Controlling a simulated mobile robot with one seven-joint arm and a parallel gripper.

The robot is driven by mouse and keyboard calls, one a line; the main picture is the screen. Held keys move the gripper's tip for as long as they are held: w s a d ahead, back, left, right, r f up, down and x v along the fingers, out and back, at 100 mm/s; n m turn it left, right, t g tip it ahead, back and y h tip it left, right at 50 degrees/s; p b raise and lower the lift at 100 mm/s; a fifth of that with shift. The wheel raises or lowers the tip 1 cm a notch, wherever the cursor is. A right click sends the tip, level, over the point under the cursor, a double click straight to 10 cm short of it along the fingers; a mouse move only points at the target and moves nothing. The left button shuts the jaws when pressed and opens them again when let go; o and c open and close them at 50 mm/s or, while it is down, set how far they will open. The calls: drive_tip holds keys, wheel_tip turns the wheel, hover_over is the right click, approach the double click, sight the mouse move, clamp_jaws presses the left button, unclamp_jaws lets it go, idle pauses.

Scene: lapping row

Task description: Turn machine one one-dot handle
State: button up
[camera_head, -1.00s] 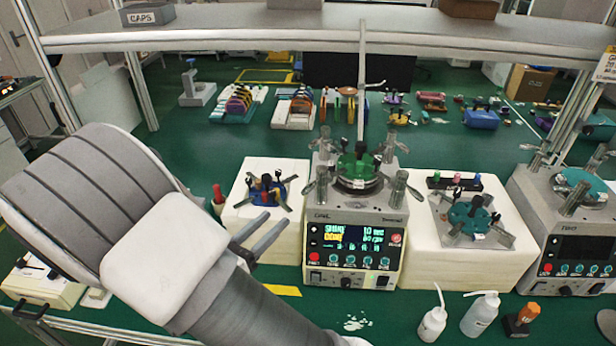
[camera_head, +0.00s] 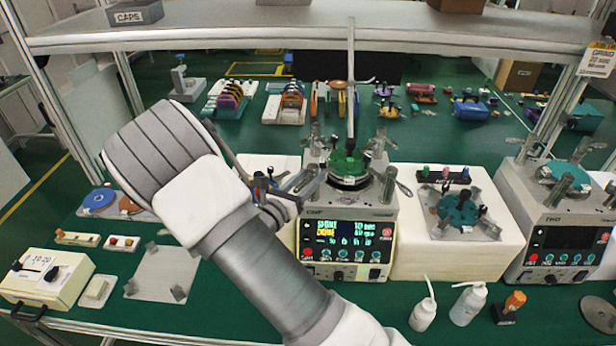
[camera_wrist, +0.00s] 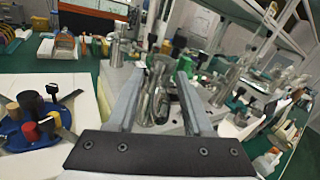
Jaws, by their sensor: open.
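Machine one (camera_head: 370,212) is a light grey bench unit with a lit display (camera_head: 345,236) and a green-topped round plate (camera_head: 348,165). Upright metal handles stand around the plate; one is at the front right (camera_head: 389,184). My gripper (camera_head: 309,174) is open at the machine's front left corner, overlapping the handle there in the head view. In the wrist view my gripper (camera_wrist: 157,78) has a shiny metal handle (camera_wrist: 155,92) between or just beyond its open fingers, not gripped. I cannot make out dots on any handle, or whether the fingers touch it.
A blue fixture with knobs (camera_wrist: 38,125) lies on a white block left of my gripper. A second machine (camera_head: 560,225) stands at the right, a teal fixture (camera_head: 460,208) between. Bottles (camera_head: 424,312) stand in front. A shelf (camera_head: 220,37) crosses above.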

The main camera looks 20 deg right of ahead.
clamp_jaws()
idle(0.3)
idle(1.2)
